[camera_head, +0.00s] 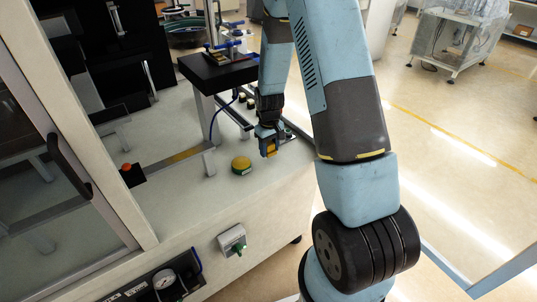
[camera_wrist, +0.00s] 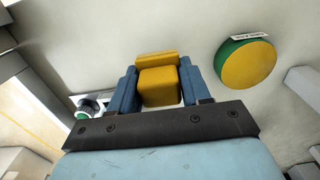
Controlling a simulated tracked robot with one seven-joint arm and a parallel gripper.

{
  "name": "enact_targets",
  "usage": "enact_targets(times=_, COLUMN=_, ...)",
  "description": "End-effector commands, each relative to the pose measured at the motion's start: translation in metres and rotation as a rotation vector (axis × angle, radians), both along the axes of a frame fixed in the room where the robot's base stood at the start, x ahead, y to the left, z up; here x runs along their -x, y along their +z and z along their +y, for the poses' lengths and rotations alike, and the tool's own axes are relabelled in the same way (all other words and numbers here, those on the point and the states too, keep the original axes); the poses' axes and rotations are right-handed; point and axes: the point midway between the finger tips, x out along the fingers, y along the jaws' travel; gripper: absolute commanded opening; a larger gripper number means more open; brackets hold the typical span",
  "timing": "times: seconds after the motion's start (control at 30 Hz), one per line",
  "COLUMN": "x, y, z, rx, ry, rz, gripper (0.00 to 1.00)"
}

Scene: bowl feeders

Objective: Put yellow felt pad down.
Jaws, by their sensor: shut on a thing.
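The yellow felt pad (camera_wrist: 158,86) is a small blocky yellow piece between the two blue fingers of my gripper (camera_wrist: 158,90) in the wrist view. The fingers press on its left and right sides. In the head view my gripper (camera_head: 268,140) points down over the pale worktop, and the pad (camera_head: 271,149) shows as a small yellow patch at its fingertips. The pad seems close to the worktop, but I cannot tell whether it touches it.
A round yellow-topped green piece with a label (camera_head: 241,165) stands on the worktop left of my gripper; it also shows in the wrist view (camera_wrist: 248,64). A black-topped stand (camera_head: 218,72) and a rail are behind. Bare worktop (camera_head: 205,200) lies in front.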

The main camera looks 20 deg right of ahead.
Motion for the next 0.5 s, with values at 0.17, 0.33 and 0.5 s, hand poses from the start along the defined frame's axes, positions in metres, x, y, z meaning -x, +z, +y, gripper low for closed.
enact_targets(times=0.17, x=-0.002, y=-0.021, z=0.0, rx=0.0, ry=0.0, rz=0.003, gripper=0.03)
enact_targets(times=0.33, x=-0.002, y=-0.034, z=0.0, rx=0.0, ry=0.0, rz=0.0, gripper=0.03)
enact_targets(times=0.5, x=-0.003, y=-0.033, z=0.0, rx=0.0, ry=0.0, rz=0.0, gripper=0.03)
